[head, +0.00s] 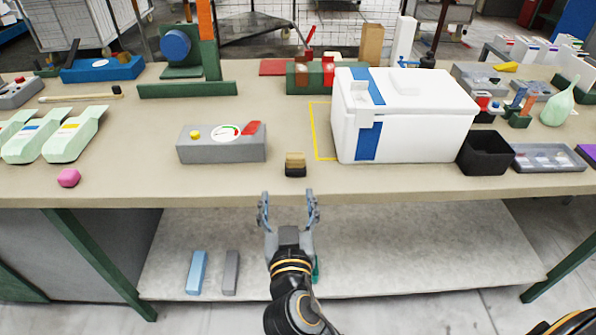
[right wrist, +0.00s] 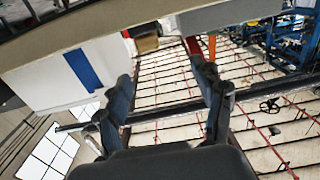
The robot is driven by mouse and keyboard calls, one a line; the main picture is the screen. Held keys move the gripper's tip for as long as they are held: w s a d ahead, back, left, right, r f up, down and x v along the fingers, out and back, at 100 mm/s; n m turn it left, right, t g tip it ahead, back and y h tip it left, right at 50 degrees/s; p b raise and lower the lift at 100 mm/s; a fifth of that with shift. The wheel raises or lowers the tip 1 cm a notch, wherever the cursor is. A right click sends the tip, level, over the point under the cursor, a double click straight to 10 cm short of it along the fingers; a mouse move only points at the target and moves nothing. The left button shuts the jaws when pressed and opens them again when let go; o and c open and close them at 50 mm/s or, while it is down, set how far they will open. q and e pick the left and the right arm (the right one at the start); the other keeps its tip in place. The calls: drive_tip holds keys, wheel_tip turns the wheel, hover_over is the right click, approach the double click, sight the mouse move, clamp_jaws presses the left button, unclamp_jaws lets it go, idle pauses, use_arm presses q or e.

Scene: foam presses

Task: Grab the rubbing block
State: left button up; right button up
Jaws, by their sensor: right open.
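The rubbing block (head: 295,164) appears to be the small block with a tan top and a dark base, near the front edge of the workbench in the head view. My right gripper (head: 288,212) is in front of the bench edge, just short of the block, with its fingers pointing toward it. The fingers are spread apart and nothing is between them. In the right wrist view the two fingers (right wrist: 165,85) also stand apart and empty; I cannot make out the block surely there. My left gripper is not in view.
On the workbench (head: 130,183), a grey box with a gauge (head: 222,149) stands left of the block. A white cooler (head: 420,125) with a blue strip and a black bin (head: 486,153) stand to its right. A pink lump (head: 69,177) lies at the left. The bench around the block is clear.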

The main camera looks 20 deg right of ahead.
sight(296, 157)
drive_tip(key=shift+m+h, duration=0.3)
drive_tip(key=w+d, duration=0.1)
drive_tip(key=w, duration=0.1)
drive_tip(key=w+d+r+p, duration=0.1)
drive_tip(key=w, duration=0.1)
drive_tip(key=w+d+p, duration=0.1)
drive_tip(key=w, duration=0.1)
drive_tip(key=shift+w+d+r, duration=0.1)
drive_tip(key=shift+w+r, duration=0.15)
drive_tip(key=shift+w, duration=0.05)
drive_tip(key=shift+x, duration=0.85)
drive_tip(key=w, duration=0.1)
drive_tip(key=w+d+p, duration=0.1)
drive_tip(key=w+f, duration=0.1)
drive_tip(key=shift+w+d+p, duration=0.15)
drive_tip(key=shift+d+p, duration=0.15)
drive_tip(key=shift+d, duration=0.05)
drive_tip(key=shift+w+d+f, duration=0.1)
drive_tip(key=shift+w+d, duration=0.05)
drive_tip(key=shift+w, duration=0.35)
drive_tip(key=c, duration=1.3)
